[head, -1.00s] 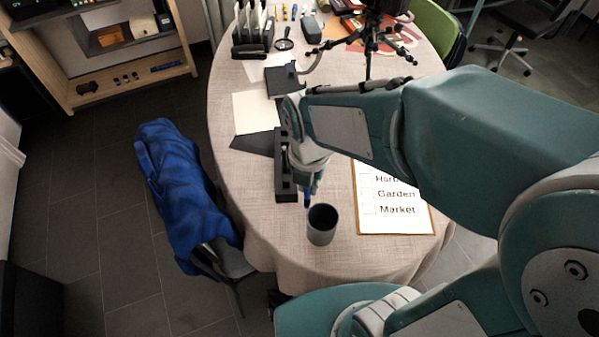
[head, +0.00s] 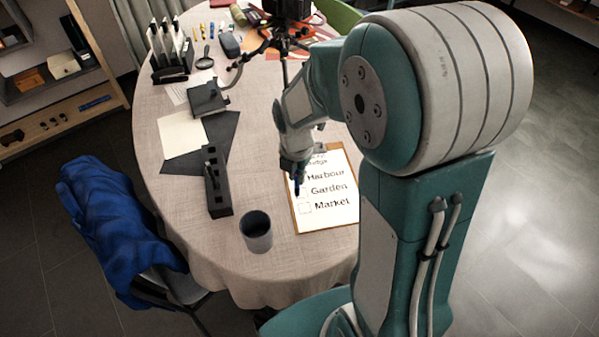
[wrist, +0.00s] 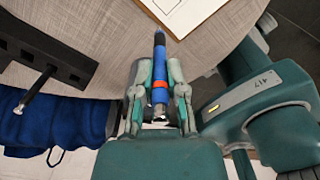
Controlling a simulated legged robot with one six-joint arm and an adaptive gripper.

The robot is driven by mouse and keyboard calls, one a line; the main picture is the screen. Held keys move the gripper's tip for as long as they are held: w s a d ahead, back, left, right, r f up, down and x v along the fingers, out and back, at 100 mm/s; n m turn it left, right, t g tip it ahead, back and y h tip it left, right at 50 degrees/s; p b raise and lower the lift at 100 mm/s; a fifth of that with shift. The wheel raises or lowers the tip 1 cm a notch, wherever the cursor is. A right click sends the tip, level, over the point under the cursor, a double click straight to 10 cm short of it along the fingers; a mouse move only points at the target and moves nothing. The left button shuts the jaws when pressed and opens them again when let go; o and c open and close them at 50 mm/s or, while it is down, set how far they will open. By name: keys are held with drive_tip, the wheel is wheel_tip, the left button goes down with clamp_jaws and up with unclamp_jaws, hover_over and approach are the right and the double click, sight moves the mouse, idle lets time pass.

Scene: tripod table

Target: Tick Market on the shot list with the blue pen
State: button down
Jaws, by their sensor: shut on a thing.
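My gripper (head: 296,172) is shut on the blue pen (head: 297,189), whose tip end points down over the left side of the shot list. In the wrist view the pen (wrist: 159,64) lies between the fingers (wrist: 157,88), with an orange-red band and a dark tip end pointing away. The shot list (head: 335,211) is a white sheet on a brown-edged board, with lines reading Harbour, Garden and Market. An empty-looking box (head: 305,208) stands left of Market. The gripper and pen hide the upper left boxes. I cannot tell whether the tip touches the paper.
A grey cup (head: 257,238) stands left of the list near the table's front edge. A black slotted block (head: 218,193) lies farther left. A tripod (head: 285,42) stands behind. A blue cloth (head: 115,225) hangs over a chair beside the table.

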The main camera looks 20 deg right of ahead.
drive_tip(key=shift+a+f, duration=0.1)
drive_tip(key=shift+f, duration=0.4)
drive_tip(key=shift+d+f, duration=0.2)
drive_tip(key=shift+f, duration=0.1)
drive_tip(key=f, duration=0.3)
drive_tip(key=shift+d+f, duration=0.2)
drive_tip(key=shift+d, duration=0.1)
idle(0.4)
drive_tip(key=shift+d, duration=0.15)
